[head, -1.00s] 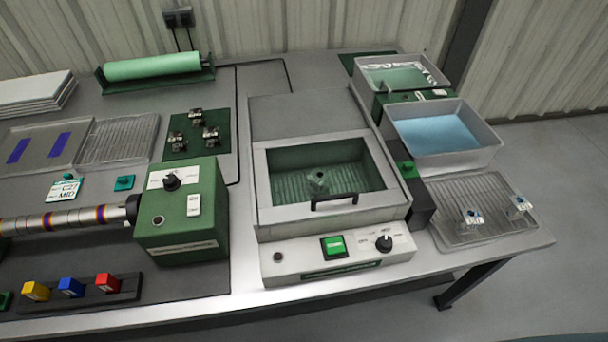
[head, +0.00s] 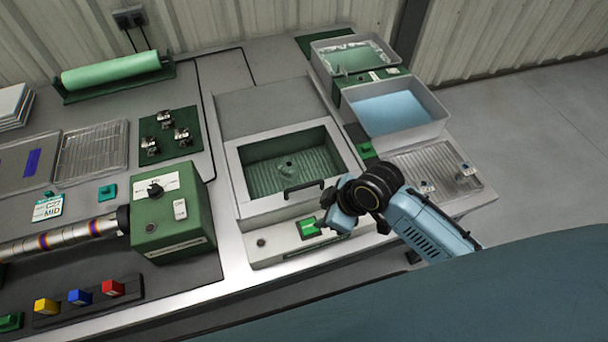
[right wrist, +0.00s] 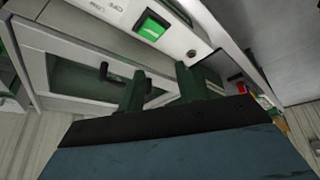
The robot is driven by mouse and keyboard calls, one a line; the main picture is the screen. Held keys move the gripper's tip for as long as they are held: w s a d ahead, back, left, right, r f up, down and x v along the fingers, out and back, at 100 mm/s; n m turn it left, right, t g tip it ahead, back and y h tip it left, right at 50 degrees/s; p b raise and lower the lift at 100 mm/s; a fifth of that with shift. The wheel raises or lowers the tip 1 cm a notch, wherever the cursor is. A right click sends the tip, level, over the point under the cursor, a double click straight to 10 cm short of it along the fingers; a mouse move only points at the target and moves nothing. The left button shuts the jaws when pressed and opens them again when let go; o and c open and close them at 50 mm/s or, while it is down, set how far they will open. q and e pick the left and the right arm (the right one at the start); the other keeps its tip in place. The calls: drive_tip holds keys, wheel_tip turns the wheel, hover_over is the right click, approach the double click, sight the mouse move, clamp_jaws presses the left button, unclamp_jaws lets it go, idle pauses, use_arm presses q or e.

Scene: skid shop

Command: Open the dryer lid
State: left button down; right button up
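The dryer (head: 240,188) is a light grey box with a windowed lid (head: 237,160), and the lid lies shut. Its black bar handle (head: 303,188) is at the lid's front edge; in the right wrist view the handle (right wrist: 104,72) shows left of the fingers. A green button (head: 308,228) is on the front panel. My left gripper is not in view.
A green control box (head: 172,220) stands left of the dryer. A tub of blue liquid (head: 395,112) and a ribbed tray (head: 435,170) with small clamps are at the right. A rack of coloured blocks (head: 85,300) lies front left. Clear floor lies beyond the table's right end.

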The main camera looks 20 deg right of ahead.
drive_tip(key=w+r+n, duration=0.5)
drive_tip(key=n+g+p, duration=0.1)
drive_tip(key=n, duration=0.2)
approach(301, 186)
drive_tip(key=shift+y, duration=0.4)
drive_tip(key=x, duration=0.8)
drive_tip(key=shift+d, duration=0.3)
clamp_jaws()
